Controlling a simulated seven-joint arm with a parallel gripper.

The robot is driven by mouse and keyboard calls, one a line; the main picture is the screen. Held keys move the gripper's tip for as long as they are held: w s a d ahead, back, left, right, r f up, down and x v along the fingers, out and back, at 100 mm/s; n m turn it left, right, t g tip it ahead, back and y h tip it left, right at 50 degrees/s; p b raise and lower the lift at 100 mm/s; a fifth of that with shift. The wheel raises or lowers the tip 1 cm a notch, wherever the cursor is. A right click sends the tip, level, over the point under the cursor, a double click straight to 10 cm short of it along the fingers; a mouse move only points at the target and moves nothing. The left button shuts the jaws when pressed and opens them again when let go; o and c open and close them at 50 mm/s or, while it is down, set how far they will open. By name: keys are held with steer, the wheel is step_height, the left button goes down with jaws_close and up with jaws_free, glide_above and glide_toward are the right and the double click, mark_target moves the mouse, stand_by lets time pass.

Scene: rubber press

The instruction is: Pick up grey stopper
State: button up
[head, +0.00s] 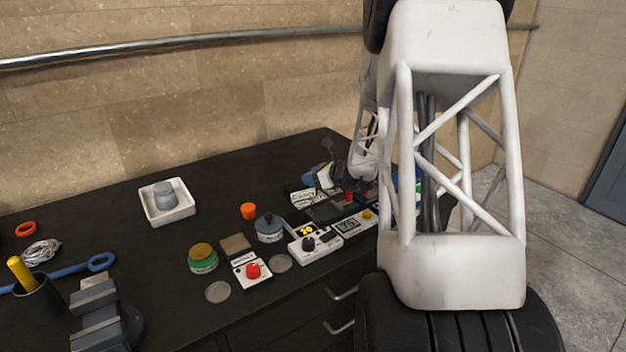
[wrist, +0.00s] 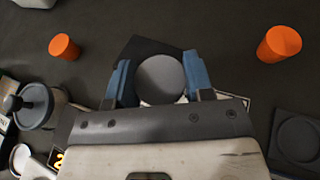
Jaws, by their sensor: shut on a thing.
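The grey stopper (wrist: 160,80) shows in the wrist view as a round grey top between the two blue fingers of my gripper (wrist: 157,70). My gripper is shut on it, with a finger on each side. A dark square piece (wrist: 143,48) lies beyond and below the stopper. I cannot tell how far the stopper is above the table. In the head view my arm covers much of the right side, and the held stopper cannot be made out there.
A white tray (head: 183,214) holds a grey cylinder (head: 164,194). An orange stopper (head: 248,211) stands near a lidded grey pot (head: 269,229). A second orange piece (wrist: 279,44) shows in the wrist view. A display device (head: 315,247) and red-button box (head: 252,272) stand in front.

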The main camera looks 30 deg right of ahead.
steer(key=shift+s+a+r, duration=0.1)
steer(key=shift+s+r, duration=0.1)
steer(key=shift+r, duration=0.45)
steer(key=shift+s+a+r, duration=0.1)
steer(key=shift+s+r, duration=0.05)
steer(key=shift+r, duration=0.45)
steer(key=s+a, duration=0.3)
steer(key=s, duration=0.4)
steer(key=s+a+r, duration=0.1)
steer(key=s+a, duration=0.2)
steer(key=s, duration=0.3)
steer(key=shift+s+a+r, duration=0.15)
steer(key=shift+s+a, duration=0.1)
steer(key=shift+s, duration=0.1)
steer(key=shift+w+a, duration=0.1)
steer(key=w+a, duration=0.2)
steer(key=shift+w+a+r, duration=0.1)
steer(key=shift+w+r, duration=0.1)
steer(key=shift+w, duration=0.2)
steer(key=shift+w, duration=0.1)
steer(key=w+d, duration=0.2)
steer(key=w, duration=0.3)
steer(key=w+d+f, duration=0.1)
steer(key=w+d, duration=0.1)
steer(key=w, duration=0.2)
steer(key=w+d, duration=0.2)
steer(key=w, duration=0.3)
steer(key=shift+w+d+f, duration=0.1)
steer(key=shift+w+f, duration=0.15)
steer(key=shift+w, duration=0.05)
